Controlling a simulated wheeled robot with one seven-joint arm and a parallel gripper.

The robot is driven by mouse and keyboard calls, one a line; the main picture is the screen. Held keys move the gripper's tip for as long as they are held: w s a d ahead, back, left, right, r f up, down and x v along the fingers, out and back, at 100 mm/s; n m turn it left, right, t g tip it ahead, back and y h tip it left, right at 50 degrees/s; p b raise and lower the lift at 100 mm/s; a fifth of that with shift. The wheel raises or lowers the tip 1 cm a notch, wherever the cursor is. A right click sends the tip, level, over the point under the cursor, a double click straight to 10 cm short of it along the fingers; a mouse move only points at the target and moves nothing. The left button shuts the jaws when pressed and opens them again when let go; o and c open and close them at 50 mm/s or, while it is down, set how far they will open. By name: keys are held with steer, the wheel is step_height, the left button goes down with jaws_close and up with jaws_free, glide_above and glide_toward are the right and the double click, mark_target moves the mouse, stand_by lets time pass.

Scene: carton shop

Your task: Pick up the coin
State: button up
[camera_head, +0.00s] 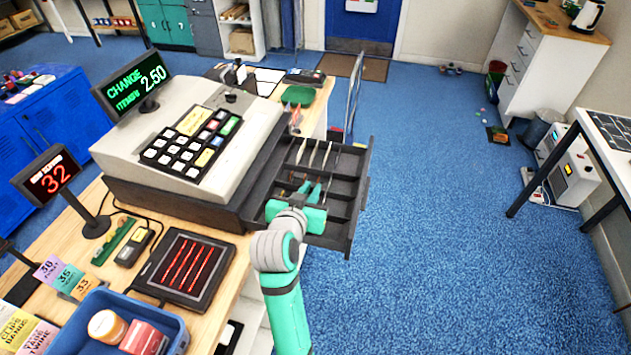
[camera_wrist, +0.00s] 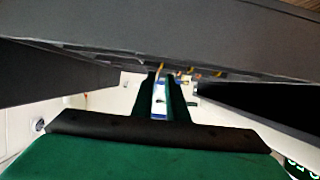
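The cash drawer (camera_head: 348,210) stands open at the right side of the register (camera_head: 232,90), its dark tray split into compartments. My gripper (camera_head: 310,188) is over the front compartments, with its fingers reaching down among the dividers. I cannot make out a coin for certain. Small yellow-orange bits show near the fingertips in the wrist view, too small to identify. My gripper and the drawer walls hide part of the compartment floor.
Thin upright pieces stand in the rear compartments. A red-lit pad (camera_head: 186,268), a price display (camera_head: 50,177) and a blue bin (camera_head: 75,325) are on the counter left of my arm. Blue floor (camera_head: 440,200) is clear to the right of the drawer.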

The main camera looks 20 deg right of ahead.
mark_target(317, 181)
steer(key=shift+w+d, duration=0.1)
steer(key=shift+d, duration=0.25)
steer(key=shift+w+d+f, duration=0.2)
steer(key=shift+w+d, duration=0.1)
steer(key=x, duration=0.4)
steer(key=shift+w+a, duration=0.15)
steer(key=shift+w, duration=0.25)
jaws_close()
steer(key=shift+a, duration=0.15)
steer(key=shift+d, duration=0.2)
